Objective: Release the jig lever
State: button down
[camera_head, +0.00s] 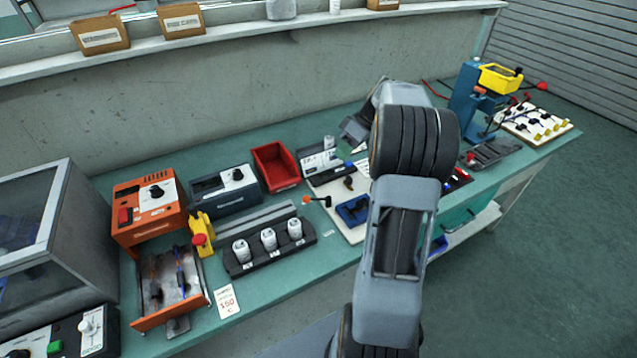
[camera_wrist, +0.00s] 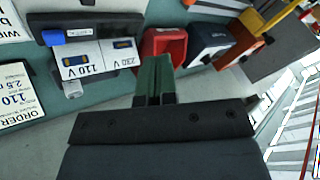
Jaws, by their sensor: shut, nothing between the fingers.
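The jig is a small blue block (camera_head: 352,209) on a white plate (camera_head: 350,234) near the middle of the bench in the head view. A lever with an orange knob (camera_head: 307,199) sticks out at the plate's left side; its pivot is too small to make out. My arm stands in front of the plate's right part and hides it. My gripper (camera_wrist: 155,62) shows in the wrist view with its green fingers together and nothing between them. It is apart from the lever. The jig and lever are not in the wrist view.
Behind the jig stand a stand with voltage cards (camera_head: 321,163) and a red bin (camera_head: 274,166). A black rack (camera_head: 270,262) with white-capped parts lies left of the lever. A blue press (camera_head: 466,100) stands at the right. Bare bench shows between rack and plate.

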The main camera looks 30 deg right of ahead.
aim_at(317, 199)
jog(key=x, duration=1)
jog(key=shift+a+f, duration=0.1)
jog(key=shift+s+a, duration=0.3)
jog(key=shift+a, duration=0.2)
jog(key=shift+s+a, duration=0.25)
jog(key=shift+a, duration=0.25)
jog(key=shift+s+a+f, duration=0.25)
jog(key=shift+s+a, duration=0.1)
jog(key=shift+a, duration=0.35)
